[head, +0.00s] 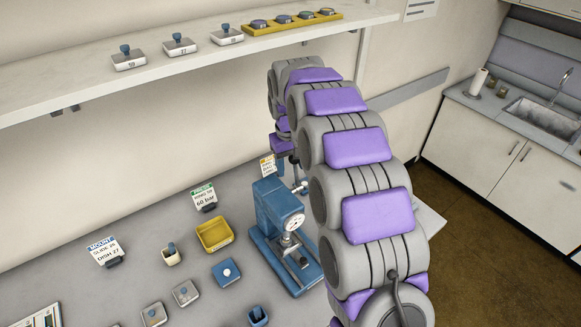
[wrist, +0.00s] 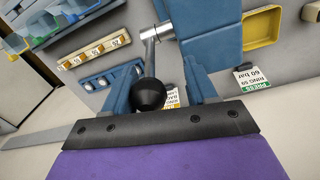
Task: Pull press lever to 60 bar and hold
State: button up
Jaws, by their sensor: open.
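The blue press (head: 275,208) stands on the bench in the head view, with a round dial gauge (head: 294,221) on its front. I cannot read the needle. In the wrist view, the press body (wrist: 208,32) is at the top, and a metal lever (wrist: 150,50) comes from it and ends in a black ball knob (wrist: 149,95). My gripper (wrist: 158,73) is open, with a blue finger on each side of the knob. I cannot tell whether either finger touches it. In the head view, my arm largely hides the gripper and lever end.
A green-headed "60 bar" sign (head: 204,198) and a yellow tray (head: 215,233) are left of the press. Small blocks and holders lie farther left and in front. A wall shelf (head: 180,67) bearing several items runs above the bench.

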jog(key=shift+d+f, duration=0.35)
jog(key=shift+f, duration=0.05)
jog(key=shift+d+f, duration=0.1)
jog(key=shift+d, duration=0.5)
jog(key=shift+a, duration=0.65)
jog(key=c, duration=0.4)
jog(key=shift+c, duration=0.9)
jog(key=shift+d, duration=0.25)
jog(key=shift+c, duration=1.4)
grip_shut()
jog(key=shift+a, duration=0.1)
